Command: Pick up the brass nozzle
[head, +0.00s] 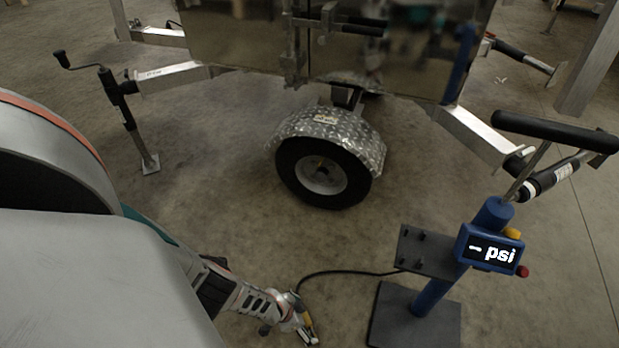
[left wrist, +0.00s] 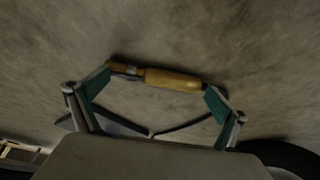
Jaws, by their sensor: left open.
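The brass nozzle (left wrist: 174,79) is a yellow-gold cylinder with a darker fitting at its left end. In the left wrist view it lies across the gap between the two fingers of my left gripper (left wrist: 160,84). The fingers are spread, one near each end of the nozzle; whether they touch it I cannot tell. In the head view my left gripper (head: 305,328) is low near the bottom edge, with only a small yellow bit of the nozzle (head: 309,321) showing beside it. My right gripper is not in view.
A black hose (head: 345,272) runs from the gripper area to a blue pump stand (head: 432,292) with a psi display (head: 491,253) and a dark base plate. A trailer wheel (head: 322,177) under a silver fender stands beyond. Bare concrete floor lies between.

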